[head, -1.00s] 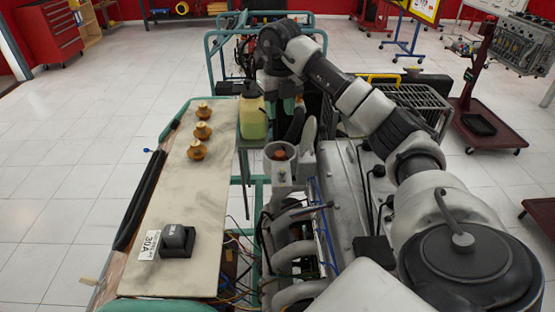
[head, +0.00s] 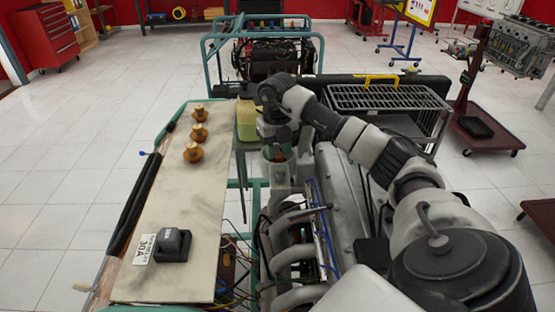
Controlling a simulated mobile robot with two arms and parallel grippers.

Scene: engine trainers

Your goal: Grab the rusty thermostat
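My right gripper (head: 277,143) reaches down over the open top of the grey cylindrical housing (head: 281,178) on the engine. Its fingers are at the housing's mouth, small and dark, and I cannot tell if they are open or shut. The rusty brown thermostat in that mouth is mostly hidden behind the fingers; whether they touch it does not show. Three brass-coloured thermostats (head: 198,132) stand in a row on the pale board to the left, apart from the gripper. My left gripper is not in view.
The pale board (head: 190,200) carries a black 30A-labelled block (head: 173,245). Engine pipes (head: 295,255) and wires lie in front of the housing. A metal rack (head: 390,98) stands behind my arm.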

